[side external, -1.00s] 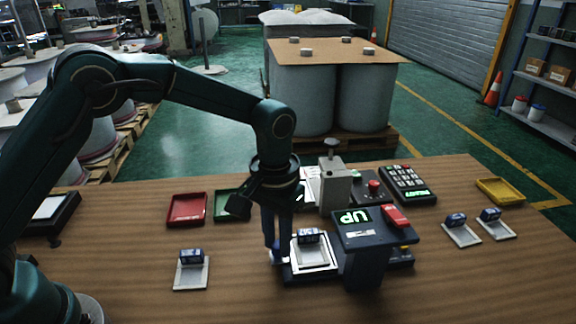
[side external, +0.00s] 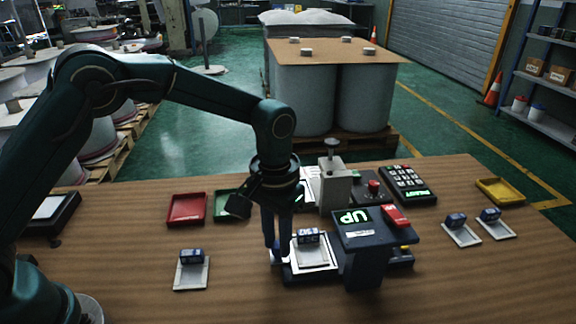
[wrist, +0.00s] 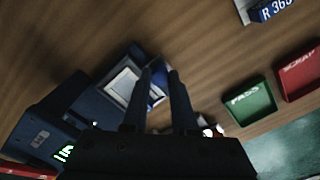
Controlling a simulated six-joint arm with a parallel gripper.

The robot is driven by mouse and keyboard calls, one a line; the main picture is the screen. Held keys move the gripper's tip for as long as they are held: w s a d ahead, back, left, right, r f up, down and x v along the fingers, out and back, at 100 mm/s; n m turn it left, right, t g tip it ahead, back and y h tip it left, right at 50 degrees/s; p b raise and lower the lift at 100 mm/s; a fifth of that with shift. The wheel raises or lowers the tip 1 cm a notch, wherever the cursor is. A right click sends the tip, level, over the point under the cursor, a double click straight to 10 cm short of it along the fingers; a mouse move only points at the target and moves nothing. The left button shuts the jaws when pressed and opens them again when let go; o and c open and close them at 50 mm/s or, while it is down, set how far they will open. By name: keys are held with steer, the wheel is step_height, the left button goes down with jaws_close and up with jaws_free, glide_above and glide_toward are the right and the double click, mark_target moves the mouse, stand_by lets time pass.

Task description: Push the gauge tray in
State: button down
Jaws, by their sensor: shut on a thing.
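The gauge tray (side external: 293,275) is a dark slide sticking out to the left of the dark gauge (side external: 365,232), whose display reads UP. A white film piece (side external: 321,266) with a blue block (side external: 308,236) rests on it. In the wrist view the tray's white piece (wrist: 122,84) lies just left of my fingers. My gripper (side external: 278,254) points down at the tray's left end, fingers close together. It is shut on a small part at that end, seemingly the tray's handle. The wrist view shows my gripper (wrist: 162,76) with a narrow gap, and the held part is mostly hidden.
A red tray (side external: 187,209) and a green tray (wrist: 250,101) lie behind. Another white piece with a blue block (side external: 191,272) lies left on the table. Behind the gauge stand a grey press (side external: 334,185) and a keypad (side external: 405,184). A yellow tray (side external: 500,191) is far right.

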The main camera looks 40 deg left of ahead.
stand_by(0.5)
steer(key=shift+w+d, duration=1.4)
steer(key=shift+w, duration=0.05)
steer(key=c, duration=0.7)
jaws_free()
steer(key=shift+r, duration=0.1)
steer(key=shift+r, duration=2.5)
